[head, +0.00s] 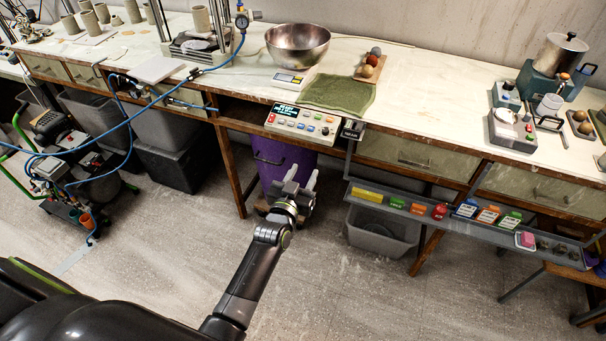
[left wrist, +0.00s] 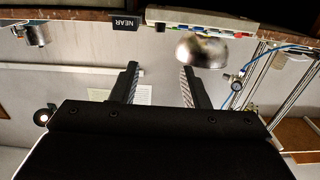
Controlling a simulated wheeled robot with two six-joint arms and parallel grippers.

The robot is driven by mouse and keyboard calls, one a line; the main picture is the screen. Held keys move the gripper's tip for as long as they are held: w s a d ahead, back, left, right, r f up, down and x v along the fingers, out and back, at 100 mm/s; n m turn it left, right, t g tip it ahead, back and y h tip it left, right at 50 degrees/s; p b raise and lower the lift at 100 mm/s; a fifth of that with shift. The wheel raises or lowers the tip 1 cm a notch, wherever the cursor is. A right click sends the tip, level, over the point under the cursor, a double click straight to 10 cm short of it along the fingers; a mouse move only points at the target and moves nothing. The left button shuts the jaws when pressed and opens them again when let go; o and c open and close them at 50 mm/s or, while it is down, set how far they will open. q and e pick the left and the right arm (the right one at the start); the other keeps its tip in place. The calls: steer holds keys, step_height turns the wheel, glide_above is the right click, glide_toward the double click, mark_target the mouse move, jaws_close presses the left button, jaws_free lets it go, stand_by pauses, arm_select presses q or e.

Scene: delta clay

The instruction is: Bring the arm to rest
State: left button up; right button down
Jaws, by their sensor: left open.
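My left arm reaches from the lower left of the head view, and its gripper (head: 300,183) is held in the air in front of the workbench. The two fingers stand apart with nothing between them, in front of the purple bin under the bench. In the left wrist view the same gripper (left wrist: 158,82) shows its two fingers spread, with the wall behind them. My right gripper shows in neither view.
The workbench edge (head: 400,160) runs just beyond my gripper, with a control panel (head: 302,122) at its front. A low shelf (head: 452,222) with small coloured boxes juts out to the right. A purple bin (head: 272,160) stands under the bench. The floor in front is clear.

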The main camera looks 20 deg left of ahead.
arm_select(q)
steer(key=s+a+f+g, duration=0.25)
steer(key=s+f, duration=0.35)
steer(key=f, duration=0.4)
steer(key=s+a+f+g, duration=0.1)
steer(key=s+f+g, duration=0.2)
steer(key=s+f, duration=0.55)
steer(key=s+a+f+g, duration=0.25)
steer(key=s+f, duration=0.25)
steer(key=f, duration=0.7)
steer(key=s+a+f+g, duration=0.1)
steer(key=s+f+g, duration=0.2)
steer(key=s, duration=0.8)
steer(key=s+a+f+g+y, duration=0.1)
steer(key=s+f, duration=0.4)
steer(key=s, duration=0.5)
steer(key=s+a+f+g, duration=0.3)
steer(key=s+f+g, duration=0.1)
steer(key=s, duration=0.7)
steer(key=shift+s+f+n+g, duration=0.35)
steer(key=shift+f+n+g, duration=0.05)
steer(key=shift+f, duration=0.1)
